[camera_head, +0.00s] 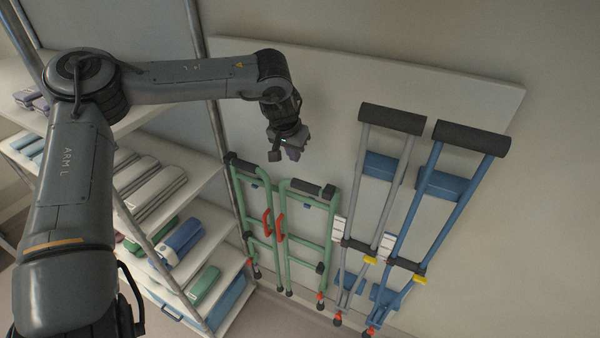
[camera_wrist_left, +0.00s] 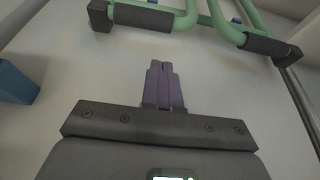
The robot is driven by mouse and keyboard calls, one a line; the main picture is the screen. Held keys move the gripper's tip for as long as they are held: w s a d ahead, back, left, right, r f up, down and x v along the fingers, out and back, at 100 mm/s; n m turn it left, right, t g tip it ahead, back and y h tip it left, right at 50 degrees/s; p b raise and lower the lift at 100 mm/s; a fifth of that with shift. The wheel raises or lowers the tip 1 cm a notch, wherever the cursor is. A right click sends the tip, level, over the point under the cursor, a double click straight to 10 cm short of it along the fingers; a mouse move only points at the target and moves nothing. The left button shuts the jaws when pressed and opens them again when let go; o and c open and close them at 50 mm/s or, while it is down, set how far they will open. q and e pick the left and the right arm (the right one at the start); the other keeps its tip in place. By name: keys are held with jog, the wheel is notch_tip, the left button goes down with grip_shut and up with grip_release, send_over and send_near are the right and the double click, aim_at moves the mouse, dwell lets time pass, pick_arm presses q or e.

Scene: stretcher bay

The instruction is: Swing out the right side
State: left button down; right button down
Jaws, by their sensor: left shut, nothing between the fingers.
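A green folding walking frame (camera_head: 285,250) stands upright against the wall, with a left side (camera_head: 240,205) and a right side (camera_head: 333,225). Each has a dark grip on top, the left grip (camera_head: 243,164) and the right grip (camera_head: 307,188). Two red handles (camera_head: 274,226) sit between the sides. My left gripper (camera_head: 288,155) is shut and empty, above the frame and apart from it. In the left wrist view its closed fingers (camera_wrist_left: 163,86) point towards the frame's green tubes (camera_wrist_left: 185,22) and dark grips at the top. My right gripper is not in view.
A grey crutch (camera_head: 378,190) and a blue crutch (camera_head: 428,205) hang on blue brackets to the right of the frame. A shelf unit (camera_head: 205,172) with rolled towels and boxes stands at the left. Bare wall panel (camera_head: 330,90) lies above the frame.

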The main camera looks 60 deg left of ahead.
pick_arm(q)
jog(key=p+x, duration=0.2)
jog(key=x, duration=0.5)
jog(key=shift+w+a+f, duration=0.1)
jog(key=shift+f, duration=0.25)
jog(key=shift+x, duration=1.15)
